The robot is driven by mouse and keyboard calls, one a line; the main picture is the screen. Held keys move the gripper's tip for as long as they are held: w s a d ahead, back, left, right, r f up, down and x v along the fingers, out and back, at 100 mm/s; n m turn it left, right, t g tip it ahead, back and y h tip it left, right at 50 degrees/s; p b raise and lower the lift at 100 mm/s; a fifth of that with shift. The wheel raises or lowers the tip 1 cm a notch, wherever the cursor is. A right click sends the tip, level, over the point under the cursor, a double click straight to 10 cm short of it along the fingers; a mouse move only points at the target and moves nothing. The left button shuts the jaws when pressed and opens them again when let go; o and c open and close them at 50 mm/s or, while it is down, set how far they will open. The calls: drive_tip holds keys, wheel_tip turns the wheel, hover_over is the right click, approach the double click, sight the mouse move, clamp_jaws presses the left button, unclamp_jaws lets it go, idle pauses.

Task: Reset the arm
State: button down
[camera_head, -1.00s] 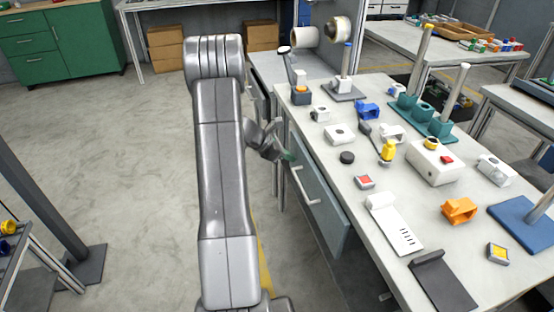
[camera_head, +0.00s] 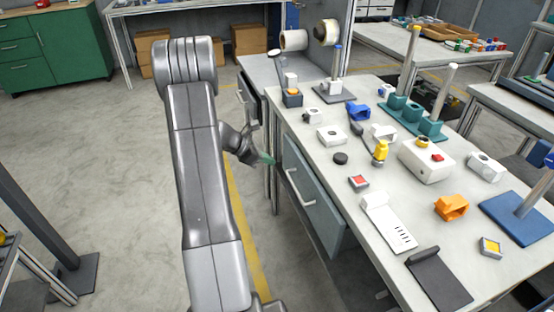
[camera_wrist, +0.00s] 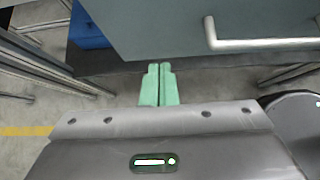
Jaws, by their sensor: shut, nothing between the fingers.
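My arm (camera_head: 203,170) stretches up the middle-left of the head view, over the floor left of the workbench. My gripper (camera_head: 268,159) sits at its far end, left of the bench and close to the drawer front. In the wrist view my gripper (camera_wrist: 158,72) shows two green fingers side by side, shut with nothing between them. Ahead of the fingertips is a grey drawer front (camera_wrist: 160,28) with a pale bar handle (camera_wrist: 262,44).
The workbench (camera_head: 335,185) on the right carries several small parts: an orange block (camera_head: 451,207), a white box (camera_head: 425,163) and a blue base with a post (camera_head: 515,217). A drawer (camera_head: 312,195) stands out from its left side. The floor (camera_head: 90,150) to the left is largely clear.

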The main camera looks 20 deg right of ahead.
drive_tip(key=v, duration=0.8)
drive_tip(key=shift+a+r+p, duration=0.15)
drive_tip(key=shift+a+p, duration=0.05)
drive_tip(key=shift+p, duration=0.2)
drive_tip(key=b, duration=0.1)
approach(290, 162)
wheel_tip(290, 162, down, 3)
drive_tip(key=d, duration=0.2)
drive_tip(key=d+f, duration=0.1)
drive_tip(key=shift+w+d+f, duration=0.2)
drive_tip(key=shift+d+f, duration=0.05)
drive_tip(key=shift+d, duration=0.55)
